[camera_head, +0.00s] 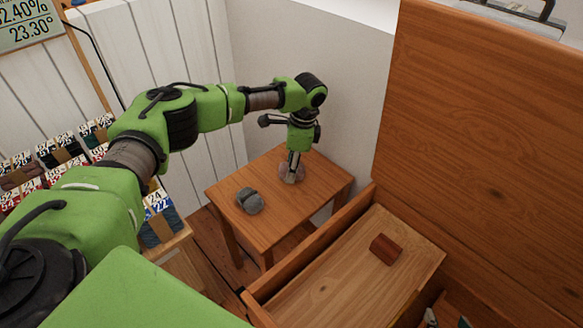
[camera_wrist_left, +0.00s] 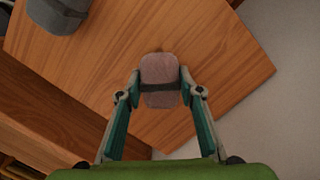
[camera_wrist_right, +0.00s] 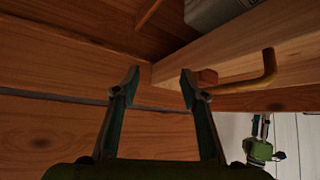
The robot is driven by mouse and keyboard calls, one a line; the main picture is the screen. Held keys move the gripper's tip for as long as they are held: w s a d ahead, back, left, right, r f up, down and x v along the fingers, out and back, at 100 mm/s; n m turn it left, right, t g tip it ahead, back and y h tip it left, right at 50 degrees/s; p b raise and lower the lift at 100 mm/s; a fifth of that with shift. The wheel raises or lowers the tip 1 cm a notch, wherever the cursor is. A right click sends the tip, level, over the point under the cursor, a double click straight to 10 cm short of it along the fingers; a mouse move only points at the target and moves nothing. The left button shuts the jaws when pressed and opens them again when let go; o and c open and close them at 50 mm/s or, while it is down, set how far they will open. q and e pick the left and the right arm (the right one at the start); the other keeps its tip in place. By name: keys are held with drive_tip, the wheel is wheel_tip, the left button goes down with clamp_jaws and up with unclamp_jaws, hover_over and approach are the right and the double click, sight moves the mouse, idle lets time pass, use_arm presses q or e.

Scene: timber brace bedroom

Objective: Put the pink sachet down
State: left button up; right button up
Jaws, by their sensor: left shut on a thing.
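The pink sachet (camera_wrist_left: 160,72) has a dark band around it and sits between the fingers of my left gripper (camera_wrist_left: 160,92) in the left wrist view. In the head view my left gripper (camera_head: 291,174) points down over the small wooden table (camera_head: 300,205), shut on the pink sachet (camera_head: 285,172). The sachet is at or just above the tabletop; I cannot tell if it touches. My right gripper (camera_wrist_right: 160,80) is open with nothing between its fingers, near wooden boards in the right wrist view.
A grey banded bundle (camera_head: 250,201) lies on the table, left of the sachet. A wooden chest (camera_head: 470,130) stands at the right, with a reddish-brown block (camera_head: 386,249) on its inner board. A rack of numbered packets (camera_head: 60,155) is at the left. The table's front part is clear.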

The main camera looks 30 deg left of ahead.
use_arm(q)
drive_tip(key=shift+f, duration=0.1)
drive_tip(key=o, duration=1.1)
